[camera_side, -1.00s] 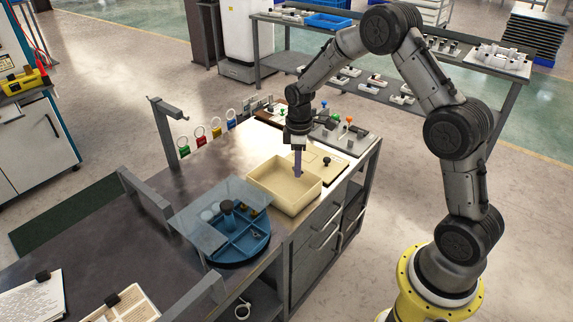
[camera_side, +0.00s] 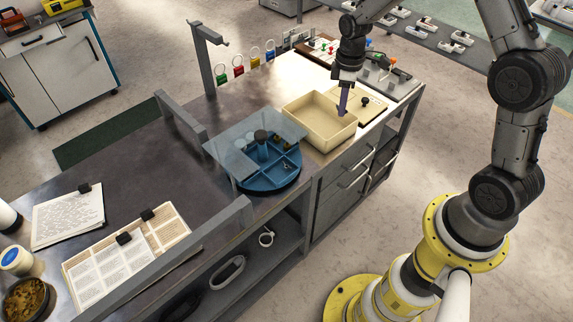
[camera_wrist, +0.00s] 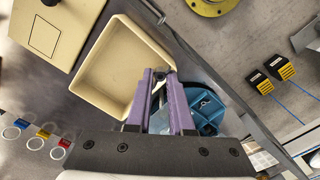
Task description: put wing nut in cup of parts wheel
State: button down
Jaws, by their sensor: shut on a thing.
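My gripper (camera_side: 342,112) points down at the cream bin (camera_side: 291,115), its purple fingers by the bin's right inner side. In the wrist view the fingers (camera_wrist: 161,78) are shut on a small grey piece, the wing nut (camera_wrist: 160,76); its shape is mostly hidden between them. The blue parts wheel (camera_side: 262,184) stands left of the bin, with divided cups and a central post. A clear plate (camera_side: 228,152) covers its rear and left part; the front right cups look uncovered. A small metallic piece lies in one cup. The wheel also shows in the wrist view (camera_wrist: 212,119), partly behind the fingers.
A cream board (camera_side: 374,106) lies right of the bin. Grey rails (camera_side: 215,235) and a post (camera_side: 207,65) with coloured tags stand around the bench. Open papers (camera_side: 130,255) lie at the left.

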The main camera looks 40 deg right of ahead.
dwell(0.3)
jog(key=shift+w+r+m, duration=0.1)
jog(key=shift+w+m, duration=0.05)
jog(key=shift+m, duration=0.65)
jog(key=w+a+m, duration=0.1)
jog(key=w+a, duration=0.3)
jog(key=a, duration=0.7)
jog(key=n, duration=0.2)
send_near(287, 167)
jog(key=a+r, duration=0.2)
jog(key=a, duration=0.2)
jog(key=shift+w+f, duration=0.15)
jog(key=shift+f, duration=1.95)
jog(key=shift+w+f, duration=0.1)
jog(key=shift+f, duration=2)
jog(key=c, duration=0.7)
grip_release()
